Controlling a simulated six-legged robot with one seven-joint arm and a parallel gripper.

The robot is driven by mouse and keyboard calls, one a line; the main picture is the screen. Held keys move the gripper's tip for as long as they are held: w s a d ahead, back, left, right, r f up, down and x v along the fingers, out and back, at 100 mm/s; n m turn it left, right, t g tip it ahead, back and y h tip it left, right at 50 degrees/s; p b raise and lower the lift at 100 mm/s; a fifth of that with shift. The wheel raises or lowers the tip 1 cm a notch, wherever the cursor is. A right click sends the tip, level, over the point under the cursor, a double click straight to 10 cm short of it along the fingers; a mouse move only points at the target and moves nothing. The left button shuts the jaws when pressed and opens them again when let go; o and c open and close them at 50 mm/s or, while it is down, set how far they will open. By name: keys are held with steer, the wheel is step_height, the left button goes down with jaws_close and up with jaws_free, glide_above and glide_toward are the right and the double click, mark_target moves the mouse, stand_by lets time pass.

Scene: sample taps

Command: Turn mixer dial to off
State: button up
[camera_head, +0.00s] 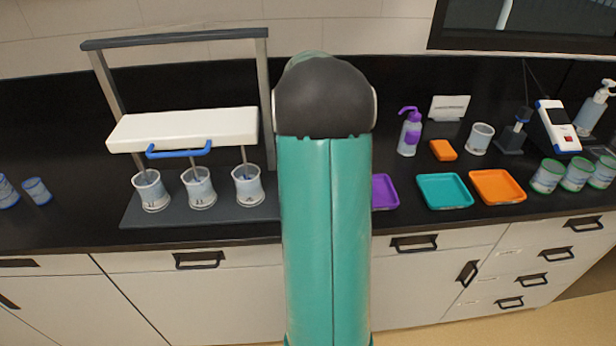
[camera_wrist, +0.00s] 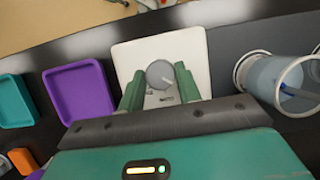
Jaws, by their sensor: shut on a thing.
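In the wrist view, the mixer dial (camera_wrist: 159,74) is a round grey knob on a white control box (camera_wrist: 192,43). A pale pointer mark shows on the dial, and small lettering below it is too blurred to read. My gripper (camera_wrist: 160,84) has its two green fingers on either side of the dial, shut on it. In the head view, my arm hides the dial, the control box and the gripper. The overhead mixer, a white housing (camera_head: 185,127) with a blue handle, stands at left with stirring rods reaching into three beakers (camera_head: 200,187).
A beaker (camera_wrist: 285,84) stands close right of my gripper in the wrist view. Purple (camera_wrist: 80,90) and teal (camera_wrist: 14,100) trays lie to the left. In the head view, an orange tray (camera_head: 497,187), purple wash bottle (camera_head: 409,132) and several jars stand on the right.

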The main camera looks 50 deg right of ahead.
steer(key=o, duration=1)
steer(key=shift+c, duration=0.2)
steer(key=v, duration=1.3)
steer(key=shift+d+r, duration=0.2)
steer(key=shift+r, duration=0.15)
